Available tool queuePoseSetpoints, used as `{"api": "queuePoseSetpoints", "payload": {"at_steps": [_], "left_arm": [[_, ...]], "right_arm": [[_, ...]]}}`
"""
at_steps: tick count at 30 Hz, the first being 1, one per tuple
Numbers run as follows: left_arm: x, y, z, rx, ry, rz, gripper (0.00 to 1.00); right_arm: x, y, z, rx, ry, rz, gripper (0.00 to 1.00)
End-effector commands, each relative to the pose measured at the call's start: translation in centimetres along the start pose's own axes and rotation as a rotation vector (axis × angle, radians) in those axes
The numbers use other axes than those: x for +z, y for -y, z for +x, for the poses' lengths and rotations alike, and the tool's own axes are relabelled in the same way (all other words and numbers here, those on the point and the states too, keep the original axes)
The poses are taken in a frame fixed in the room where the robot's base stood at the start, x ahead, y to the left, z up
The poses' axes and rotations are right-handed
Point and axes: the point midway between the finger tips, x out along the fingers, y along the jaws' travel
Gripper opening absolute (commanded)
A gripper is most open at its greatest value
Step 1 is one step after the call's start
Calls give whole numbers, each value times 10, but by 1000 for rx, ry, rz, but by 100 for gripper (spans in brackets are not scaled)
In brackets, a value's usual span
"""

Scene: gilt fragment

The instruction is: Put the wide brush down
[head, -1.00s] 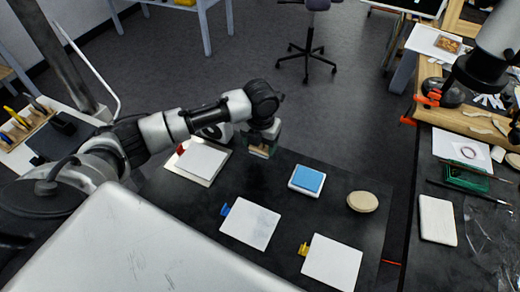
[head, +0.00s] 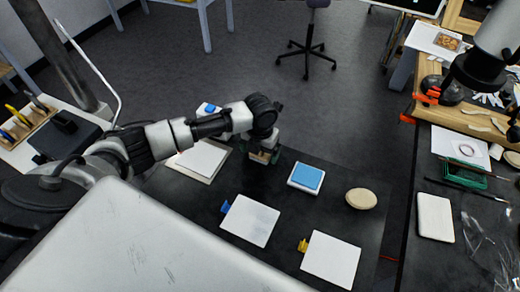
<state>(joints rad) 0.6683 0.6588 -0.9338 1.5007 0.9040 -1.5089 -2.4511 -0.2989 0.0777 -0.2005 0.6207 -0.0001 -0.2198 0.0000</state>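My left gripper (head: 263,155) points down over the far edge of the black table, near its middle. A small pale-brown piece, which I take for the wide brush (head: 260,157), shows at its fingertips; the gripper looks shut on it. The hand hides most of the brush, and I cannot tell whether it touches the table. To its left is a white pad on a board (head: 203,161), partly behind my arm. To its right is a blue pad in a white tray (head: 306,178).
A white pad with a blue tab (head: 250,220) and one with a yellow tab (head: 331,258) lie nearer. A tan oval (head: 361,199) lies right of the blue pad. The right-hand bench holds a green rack (head: 466,172) and a white block (head: 435,217). Black table shows between the pads.

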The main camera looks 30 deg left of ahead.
Motion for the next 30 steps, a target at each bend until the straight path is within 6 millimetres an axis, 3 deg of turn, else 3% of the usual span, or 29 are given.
{"api": "queuePoseSetpoints", "payload": {"at_steps": [9,22,30], "left_arm": [[1,0,-10,-1,3,-1,91],[1,0,-96,-1,5,0,91],[0,0,-122,-1,0,-1,91]], "right_arm": [[2,-3,0,4,3,-2,43],[3,-3,10,3,4,-2,43],[4,-3,12,3,4,-1,43]]}}
